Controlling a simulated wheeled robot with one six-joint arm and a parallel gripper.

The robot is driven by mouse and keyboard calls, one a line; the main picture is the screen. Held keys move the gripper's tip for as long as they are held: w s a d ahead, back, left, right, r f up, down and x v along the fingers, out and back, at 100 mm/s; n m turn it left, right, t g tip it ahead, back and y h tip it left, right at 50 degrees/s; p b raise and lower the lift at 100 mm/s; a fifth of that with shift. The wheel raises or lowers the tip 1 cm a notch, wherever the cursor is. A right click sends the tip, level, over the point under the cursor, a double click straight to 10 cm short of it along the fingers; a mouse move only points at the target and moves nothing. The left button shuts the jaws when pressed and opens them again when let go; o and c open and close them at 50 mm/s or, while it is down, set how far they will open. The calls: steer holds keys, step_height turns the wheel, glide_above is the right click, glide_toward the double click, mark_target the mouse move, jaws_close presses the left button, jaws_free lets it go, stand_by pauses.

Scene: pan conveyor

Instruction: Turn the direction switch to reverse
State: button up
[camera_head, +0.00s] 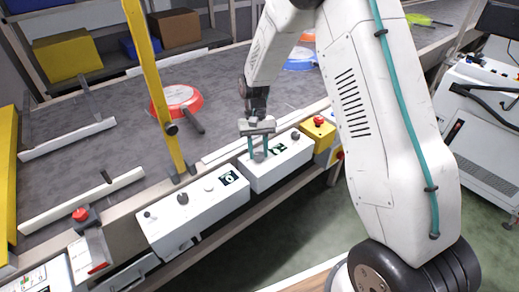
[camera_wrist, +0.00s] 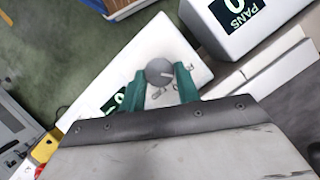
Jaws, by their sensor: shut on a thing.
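The direction switch is a round grey knob (camera_wrist: 159,72) with a pale pointer line, on a white control box (camera_head: 291,163). In the wrist view the knob sits between the two teal fingertips of my gripper (camera_wrist: 160,80). The fingers are shut on it, one on each side. In the head view my gripper (camera_head: 259,150) reaches down onto the left part of the box's top. Lettering on the box beside the knob is partly hidden by the fingers, so I cannot read the knob's setting.
Another white box (camera_head: 193,212) with knobs and a display stands to the left, beside a yellow post (camera_head: 158,90). A yellow box with a red button (camera_head: 319,122) stands to the right. Behind is the grey conveyor (camera_head: 75,138) with a red-rimmed pan (camera_head: 178,98).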

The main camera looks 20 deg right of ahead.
steer(key=shift+w, duration=0.15)
stand_by(0.4)
steer(key=o, duration=1)
steer(key=shift+c, duration=0.2)
steer(key=v, duration=0.7)
steer(key=shift+r, duration=0.45)
steer(key=shift+n, duration=0.3)
